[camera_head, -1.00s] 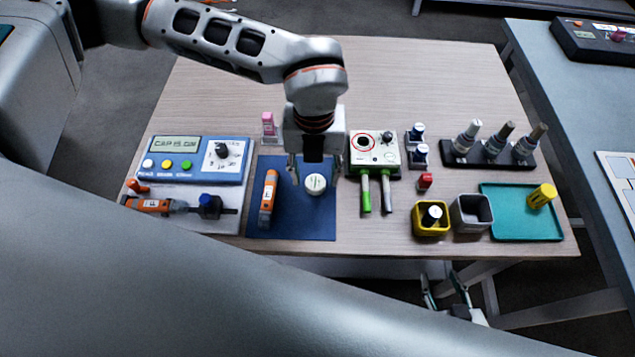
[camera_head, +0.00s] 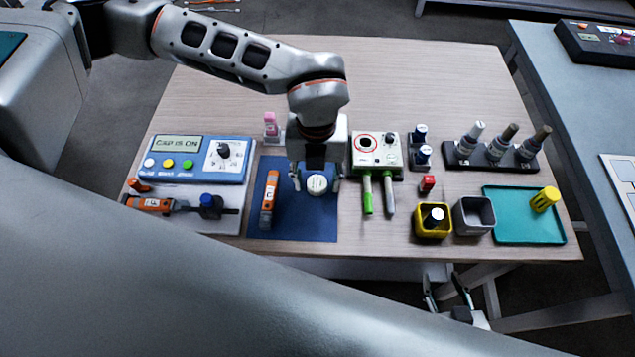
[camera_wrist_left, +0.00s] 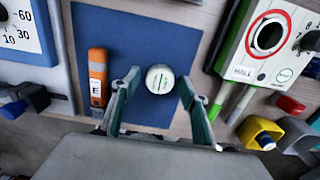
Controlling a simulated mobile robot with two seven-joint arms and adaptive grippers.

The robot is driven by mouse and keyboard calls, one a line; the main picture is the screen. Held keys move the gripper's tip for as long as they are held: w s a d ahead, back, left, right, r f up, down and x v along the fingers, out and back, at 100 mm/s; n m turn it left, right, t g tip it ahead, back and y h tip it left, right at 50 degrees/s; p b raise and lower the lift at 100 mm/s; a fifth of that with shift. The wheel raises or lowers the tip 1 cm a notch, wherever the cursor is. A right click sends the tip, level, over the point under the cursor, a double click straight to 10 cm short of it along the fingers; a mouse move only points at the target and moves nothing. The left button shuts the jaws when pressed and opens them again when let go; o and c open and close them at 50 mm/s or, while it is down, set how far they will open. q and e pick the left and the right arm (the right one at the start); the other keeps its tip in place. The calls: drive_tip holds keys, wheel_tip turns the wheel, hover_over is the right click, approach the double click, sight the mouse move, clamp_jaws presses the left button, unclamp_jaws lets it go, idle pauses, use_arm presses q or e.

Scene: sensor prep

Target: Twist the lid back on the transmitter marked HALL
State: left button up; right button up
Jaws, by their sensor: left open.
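The transmitter marked HALL (camera_head: 376,152) is a pale box with a red ring around a dark round opening; its label shows in the left wrist view (camera_wrist_left: 242,72). A white round lid (camera_head: 317,185) with a green line on top lies on the blue mat (camera_head: 300,225); it also shows in the left wrist view (camera_wrist_left: 160,79). My left gripper (camera_head: 316,182) is open above the mat, with one finger on each side of the lid. Contact with the lid cannot be seen. My right gripper (camera_head: 446,290) is low, beyond the table's front edge, its fingers apart and empty.
An orange tool (camera_head: 269,200) lies left of the lid. Green and grey cable glands (camera_head: 368,196) stick out from the transmitter's front. A yellow cup (camera_head: 432,222), grey cup (camera_head: 473,216) and teal tray (camera_head: 515,232) stand at the right. The back of the table is clear.

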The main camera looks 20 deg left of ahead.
use_arm(q)
drive_tip(key=c, duration=0.7)
drive_tip(key=shift+c, duration=0.2)
drive_tip(key=shift+r, duration=0.15)
use_arm(e)
drive_tip(key=shift+w+r, duration=0.1)
drive_tip(key=shift+r, duration=0.05)
use_arm(q)
drive_tip(key=shift+r+p, duration=0.9)
drive_tip(key=shift+r, duration=0.4)
drive_tip(key=shift+r+p, duration=0.65)
drive_tip(key=shift+r, duration=0.4)
use_arm(e)
drive_tip(key=shift+t, duration=0.3)
drive_tip(key=shift+w+r, duration=0.3)
drive_tip(key=shift+r, duration=0.45)
drive_tip(key=shift+w+r, duration=0.25)
drive_tip(key=shift+r, duration=0.55)
drive_tip(key=shift+w+r, duration=0.3)
drive_tip(key=shift+r, duration=0.45)
